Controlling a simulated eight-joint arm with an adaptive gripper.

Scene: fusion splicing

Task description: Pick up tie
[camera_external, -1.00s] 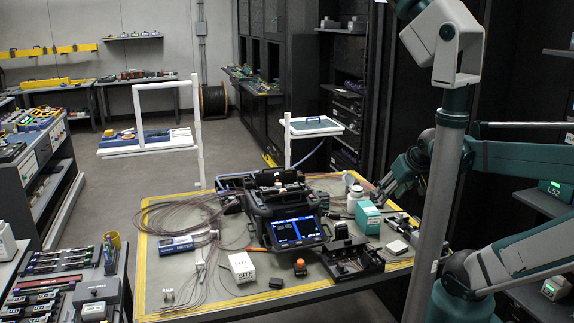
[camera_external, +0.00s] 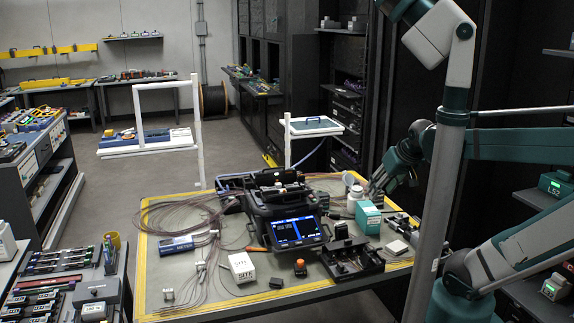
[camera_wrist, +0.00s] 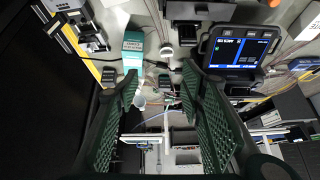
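I cannot make out a tie for certain in either view. My gripper (camera_external: 374,191) is above the right rear part of the work table, close to the teal box (camera_external: 368,218) and the white bottle (camera_external: 355,198). In the wrist view my gripper (camera_wrist: 160,84) has its two green ridged fingers wide apart, with nothing held between them. The teal box also shows in the wrist view (camera_wrist: 133,41), beyond the left fingertip. Thin reddish fibres and small items show between and beyond the fingers, too small to name.
The fusion splicer (camera_external: 290,215) with a lit screen stands mid-table. A black open tray (camera_external: 352,262) and a white box (camera_external: 241,267) lie in front. Coiled fibres (camera_external: 170,215) and a blue meter (camera_external: 177,245) are at left. A dark rack stands behind.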

